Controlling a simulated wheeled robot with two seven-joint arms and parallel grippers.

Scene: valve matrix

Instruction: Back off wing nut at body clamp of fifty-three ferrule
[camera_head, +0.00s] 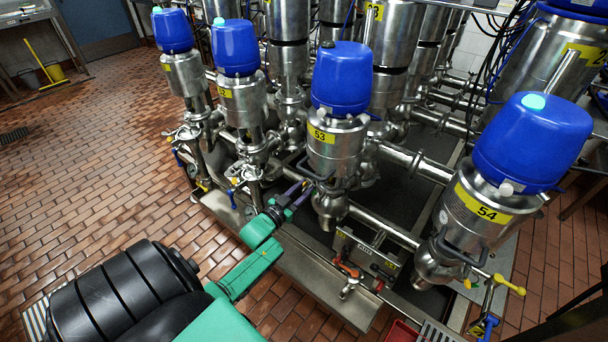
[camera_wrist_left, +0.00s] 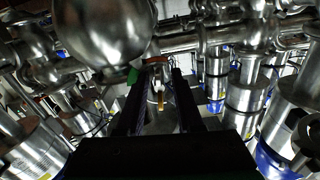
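The valve labelled 53 (camera_head: 336,148) stands upright in the middle of the head view, a steel body under a blue cap (camera_head: 342,78). My left gripper (camera_head: 303,188) reaches in from the left, with its purple fingers at the lower left side of this valve, near its clamp area. The clamp's details are too small to make out there. In the left wrist view the two dark fingers (camera_wrist_left: 160,100) are apart. A small brass-coloured piece (camera_wrist_left: 161,99), apparently the wing nut, shows between them; I cannot tell whether they touch it. My right gripper is not in view.
Valve 54 (camera_head: 482,205) stands at the right, and more blue-capped valves (camera_head: 236,85) stand at the left. A steel bracket with an orange-handled small valve (camera_head: 349,270) sits low in front. Horizontal pipes run behind.

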